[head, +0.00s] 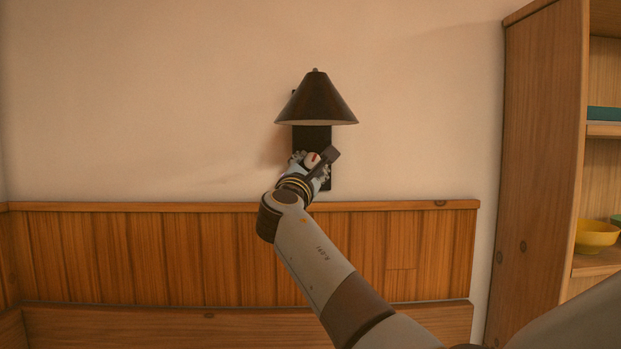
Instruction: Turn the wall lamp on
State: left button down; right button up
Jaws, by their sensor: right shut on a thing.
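The wall lamp (316,103) is fixed to the cream wall in the middle of the head view. It has a dark conical shade and a dark upright backplate (312,137) below it. No bright glow shows under the shade. My right gripper (318,160) is at the lower part of the backplate, below the shade. It is shut on a small part of the lamp there, and the gripper and wrist mostly hide that part. My left gripper is out of view.
Wood panelling (130,255) with a top ledge runs along the wall below the lamp. A wooden shelf unit (540,150) stands at the right, with a yellow bowl (596,236) on one shelf. The wall around the lamp is bare.

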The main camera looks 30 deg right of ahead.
jog(key=m+g+b, duration=0.1)
jog(key=m+g, duration=0.1)
jog(key=m, duration=0.2)
jog(key=shift+a+m+b, duration=0.1)
jog(key=shift+m+b, duration=0.2)
jog(key=shift+b, duration=0.05)
jog(key=m, duration=0.1)
jog(key=m+g, duration=0.1)
jog(key=m, duration=0.1)
jog(key=shift+w+r, duration=0.1)
jog(key=shift+r, duration=0.15)
jog(key=m+g, duration=0.1)
jog(key=m, duration=0.1)
jog(key=shift+r+m+y, duration=0.15)
jog(key=shift+m+y, duration=0.15)
jog(key=shift+r+m+g+y, duration=0.1)
jog(key=shift+m+g+y, duration=0.2)
jog(key=shift+m+y, duration=0.85)
jog(key=shift+m+h, duration=0.45)
jog(key=shift+m, duration=0.2)
jog(key=o, duration=1.1)
jog(key=shift+o, duration=0.2)
